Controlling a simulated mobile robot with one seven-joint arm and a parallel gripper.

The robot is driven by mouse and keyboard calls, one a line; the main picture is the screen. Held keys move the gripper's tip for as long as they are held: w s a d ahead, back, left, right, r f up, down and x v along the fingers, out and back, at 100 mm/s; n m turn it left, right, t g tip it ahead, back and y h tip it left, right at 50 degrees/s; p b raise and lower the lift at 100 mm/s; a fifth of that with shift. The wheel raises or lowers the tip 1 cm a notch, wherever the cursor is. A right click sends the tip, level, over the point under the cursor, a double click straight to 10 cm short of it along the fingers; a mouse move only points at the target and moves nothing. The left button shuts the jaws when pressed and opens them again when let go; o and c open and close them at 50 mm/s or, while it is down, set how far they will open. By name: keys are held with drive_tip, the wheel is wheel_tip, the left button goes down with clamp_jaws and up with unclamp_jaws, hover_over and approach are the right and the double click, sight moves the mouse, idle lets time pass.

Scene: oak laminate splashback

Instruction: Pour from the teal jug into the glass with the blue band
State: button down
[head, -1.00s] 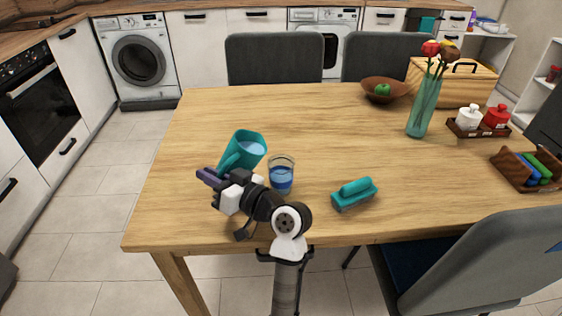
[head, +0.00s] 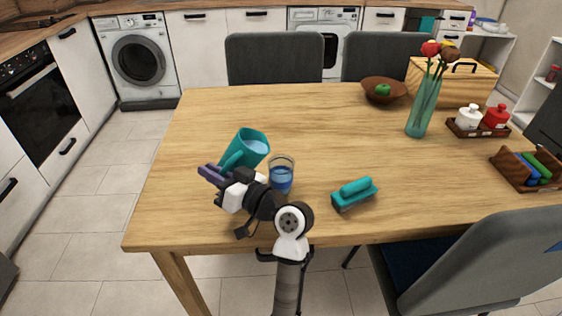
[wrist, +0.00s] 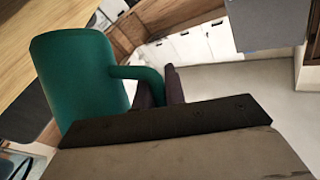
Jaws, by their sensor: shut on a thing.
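The teal jug (head: 247,147) is tilted to the right, its mouth toward the glass, with pale blue liquid visible inside. My gripper (head: 217,175) is shut on its handle at the lower left. In the wrist view the jug (wrist: 80,80) fills the left side, and its handle runs to the gripper fingers (wrist: 160,90). The glass with the blue band (head: 281,175) stands upright on the table, just right of the jug and behind my wrist. Blue shows in its lower part; I cannot tell band from liquid there. No stream is visible between them.
A teal-handled brush (head: 355,194) lies right of the glass on the wooden table (head: 310,130). Farther off are a bowl with a green fruit (head: 384,91), a vase with flowers (head: 422,108), a condiment tray (head: 478,132) and a rack (head: 527,170). The table's middle is clear.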

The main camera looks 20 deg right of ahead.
drive_tip(key=shift+s+d+r+m+t+y+p, duration=0.15)
drive_tip(key=shift+r+t+y, duration=0.1)
drive_tip(key=shift+r, duration=0.2)
drive_tip(key=shift+w+d+r+m+t+y+p, duration=0.15)
drive_tip(key=shift+r+t, duration=0.15)
drive_tip(key=shift+r, duration=0.15)
drive_tip(key=shift+s+d+r+m+t+y+p, duration=0.15)
drive_tip(key=shift+r+t+y, duration=0.1)
drive_tip(key=shift+r, duration=0.2)
idle(1.2)
drive_tip(key=shift+r+m+t+y, duration=0.15)
drive_tip(key=shift+m+t+y, duration=0.1)
drive_tip(key=shift+t, duration=0.15)
idle(1.4)
drive_tip(key=shift+a+f+n+g, duration=0.2)
drive_tip(key=shift+a+n+g, duration=0.05)
drive_tip(key=shift+n+g, duration=0.5)
drive_tip(key=shift+w+a+f+n+g+h+p, duration=0.25)
drive_tip(key=shift+a+f+n+g+h, duration=0.4)
drive_tip(key=shift+f+h, duration=0.5)
drive_tip(key=shift+w+a+f+n+g+h+p, duration=0.25)
drive_tip(key=shift+a+f+n+g+h, duration=0.2)
drive_tip(key=shift+f+g+h, duration=0.65)
drive_tip(key=shift+w+a+f+n+g+h+p, duration=0.25)
drive_tip(key=shift+a+f+n+g+h, duration=0.45)
drive_tip(key=shift+f, duration=0.75)
drive_tip(key=shift+s+d, duration=0.1)
drive_tip(key=shift+d, duration=0.1)
drive_tip(key=shift+r+p, duration=0.1)
drive_tip(key=shift+p, duration=0.3)
